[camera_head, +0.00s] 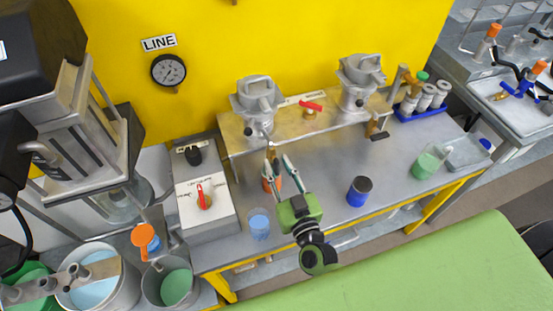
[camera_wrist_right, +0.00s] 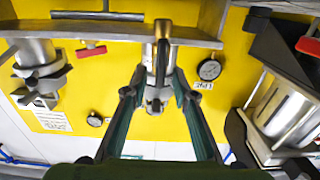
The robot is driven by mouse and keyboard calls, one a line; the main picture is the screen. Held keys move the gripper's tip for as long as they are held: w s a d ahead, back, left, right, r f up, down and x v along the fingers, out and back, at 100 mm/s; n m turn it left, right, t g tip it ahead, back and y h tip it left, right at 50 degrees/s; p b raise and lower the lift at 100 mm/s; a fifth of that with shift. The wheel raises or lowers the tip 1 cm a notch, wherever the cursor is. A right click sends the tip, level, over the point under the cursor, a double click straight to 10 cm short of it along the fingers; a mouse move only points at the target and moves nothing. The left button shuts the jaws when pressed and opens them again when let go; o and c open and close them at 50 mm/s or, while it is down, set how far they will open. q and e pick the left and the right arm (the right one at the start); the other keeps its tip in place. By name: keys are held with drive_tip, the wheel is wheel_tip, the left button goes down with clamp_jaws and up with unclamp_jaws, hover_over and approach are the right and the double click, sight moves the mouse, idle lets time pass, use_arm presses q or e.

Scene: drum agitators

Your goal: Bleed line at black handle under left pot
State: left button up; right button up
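The left pot (camera_head: 258,98) is a grey metal vessel set in the raised metal shelf, with a tap below it. In the right wrist view, the tap (camera_wrist_right: 157,75) hangs from the shelf with a dark handle (camera_wrist_right: 162,52) on it. My right gripper (camera_head: 279,162) is under the front edge of the shelf by this tap. In the right wrist view its two green-grey fingers (camera_wrist_right: 154,92) stand apart on either side of the tap, with gaps visible. Whether they touch the handle I cannot tell. My left gripper is not in view.
An orange cup (camera_head: 271,184) stands behind the right gripper. A blue cup (camera_head: 259,224), a dark blue jar (camera_head: 359,191) and a green beaker (camera_head: 428,162) stand on the bench. The right pot (camera_head: 359,83) has a black handle (camera_head: 379,136) below. A control box (camera_head: 205,205) stands left.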

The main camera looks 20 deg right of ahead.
drive_tip(key=shift+w, duration=0.85)
clamp_jaws()
